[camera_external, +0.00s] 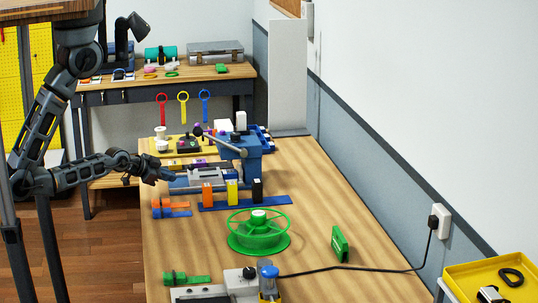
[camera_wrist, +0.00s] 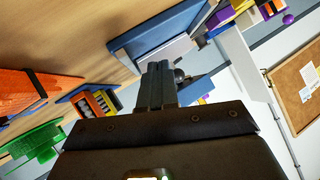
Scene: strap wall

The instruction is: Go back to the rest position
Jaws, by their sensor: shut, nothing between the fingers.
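My gripper (camera_external: 172,177) is at the left edge of the wooden workbench (camera_external: 330,219) in the external view, above the bench top beside the grey and blue fixture. In the wrist view my gripper (camera_wrist: 158,70) shows from behind with its fingers together and nothing held. A blue-edged grey plate (camera_wrist: 150,42) lies past the fingers there. My arm reaches in from the left and is bent at the elbow.
Orange, yellow and black blocks (camera_external: 232,192) stand on a blue strip in front. A green wheel (camera_external: 259,233) sits nearer. A cable crosses the bench to a wall socket (camera_external: 440,220). The right middle of the bench is mostly clear.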

